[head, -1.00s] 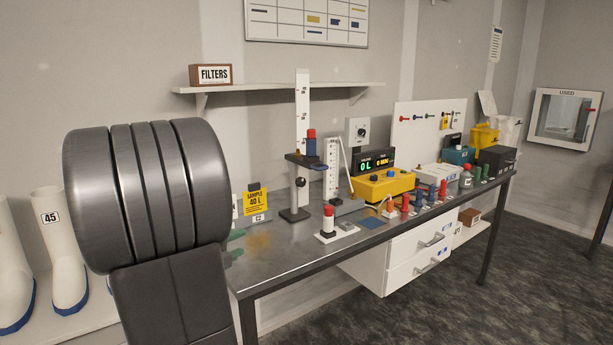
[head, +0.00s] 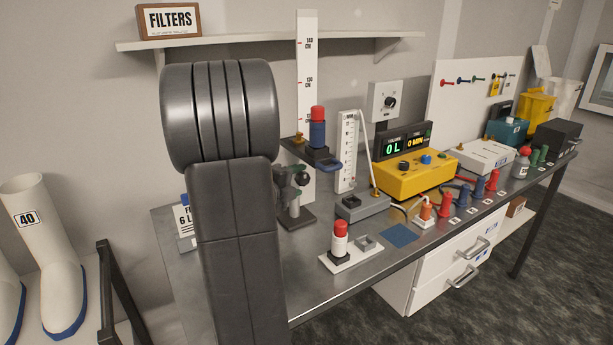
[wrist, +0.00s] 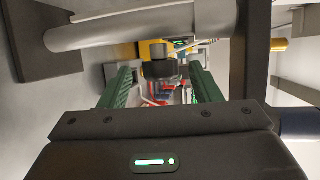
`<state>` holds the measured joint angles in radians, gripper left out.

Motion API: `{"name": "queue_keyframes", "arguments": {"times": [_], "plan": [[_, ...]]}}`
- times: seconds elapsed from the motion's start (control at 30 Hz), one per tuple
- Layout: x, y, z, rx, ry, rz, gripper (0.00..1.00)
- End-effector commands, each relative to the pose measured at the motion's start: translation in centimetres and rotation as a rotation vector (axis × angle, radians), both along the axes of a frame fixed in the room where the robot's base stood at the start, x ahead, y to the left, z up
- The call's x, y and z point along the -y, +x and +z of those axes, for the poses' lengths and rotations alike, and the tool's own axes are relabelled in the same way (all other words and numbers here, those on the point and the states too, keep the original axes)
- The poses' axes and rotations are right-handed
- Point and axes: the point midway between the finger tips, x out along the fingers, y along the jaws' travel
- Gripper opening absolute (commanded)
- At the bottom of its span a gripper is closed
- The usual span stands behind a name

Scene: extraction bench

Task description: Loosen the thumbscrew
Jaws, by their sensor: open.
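The stand (head: 297,217) has an upright post with a height scale (head: 307,60). Its carriage (head: 322,160) bears a red-and-blue cartridge (head: 317,128). Below the carriage is a dark knob, seemingly the thumbscrew (head: 302,179); it also shows in the wrist view (wrist: 158,66), in front of the grey post (wrist: 130,27). My gripper (head: 291,188) is at the post, partly hidden behind my arm in the head view. In the wrist view its green fingers (wrist: 160,85) are open, one on each side of the knob in the picture. I cannot tell whether they touch it.
A brass knob (head: 298,138) sits by the carriage's left end. A white holder (head: 350,253) with a red-topped cartridge (head: 340,240) stands in front. A grey block (head: 362,208) and a yellow box (head: 415,176) are to the right. A shelf (head: 270,40) hangs above.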

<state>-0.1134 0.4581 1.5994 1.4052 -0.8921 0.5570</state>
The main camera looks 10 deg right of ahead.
Motion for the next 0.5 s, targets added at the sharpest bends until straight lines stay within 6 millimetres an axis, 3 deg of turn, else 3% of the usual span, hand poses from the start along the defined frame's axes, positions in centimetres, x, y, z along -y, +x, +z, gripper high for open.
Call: {"name": "queue_keyframes", "arguments": {"times": [0.2, 0.5], "plan": [[2.4, 2.4, -0.6, 0.000, 0.001, -0.002, 0.57], [3.3, 3.3, -0.9, 0.000, 0.000, 0.000, 0.57]]}}
